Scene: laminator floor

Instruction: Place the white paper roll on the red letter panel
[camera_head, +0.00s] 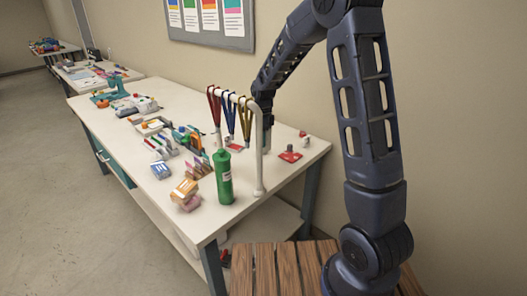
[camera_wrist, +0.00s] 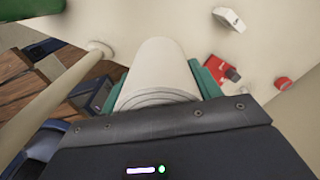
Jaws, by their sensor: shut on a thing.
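The white paper roll (camera_wrist: 160,66) fills the middle of the wrist view, its ringed end toward the camera. My gripper (camera_wrist: 164,84) is shut on it, with a teal finger on either side. In the head view my gripper (camera_head: 266,138) is low over the near part of the table, behind the lanyard stand's post; I cannot make out the roll there. The red letter panel (camera_head: 290,156) lies on the table to the right of my gripper. In the wrist view a red panel (camera_wrist: 217,70) lies right of the roll, apart from it, with a red piece on it.
A white lanyard stand (camera_head: 259,170) and a green bottle (camera_head: 223,178) stand close left of my gripper. Small red-and-white items (camera_head: 305,140) sit near the wall. Boxes (camera_head: 185,193) and tools crowd the table (camera_head: 240,215) farther left. A slatted wooden surface (camera_head: 275,268) is in front.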

